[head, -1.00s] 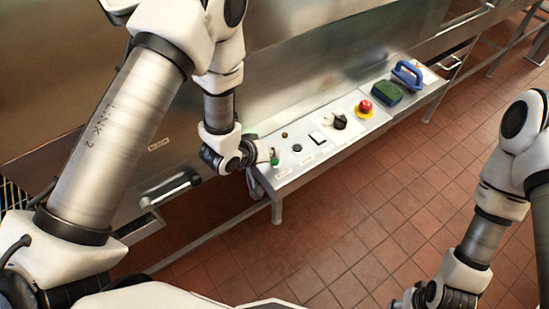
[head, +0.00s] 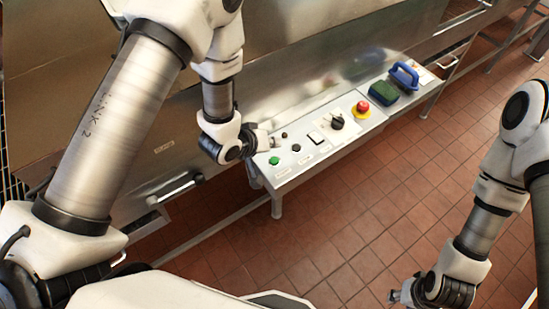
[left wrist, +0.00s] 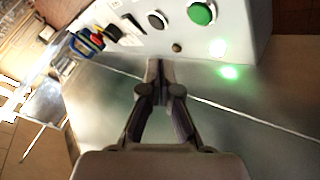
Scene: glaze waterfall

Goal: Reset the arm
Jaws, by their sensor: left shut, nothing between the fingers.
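My left gripper (head: 272,142) is shut and empty at the back left of the control panel (head: 318,160). In the left wrist view, its fingertips (left wrist: 160,72) are together beside the panel's edge, over shiny metal. The green button (head: 274,161) is clear of the fingers; it also shows in the left wrist view (left wrist: 201,13), lit bright green, right of the fingertips. My right gripper (head: 397,296) hangs low over the floor at the lower right, too small to tell if it is open.
The panel carries a black button (head: 296,148), a white switch (head: 316,138), a black knob (head: 337,122) and a red emergency stop (head: 362,107). A metal machine stands behind; tiled floor is open in front.

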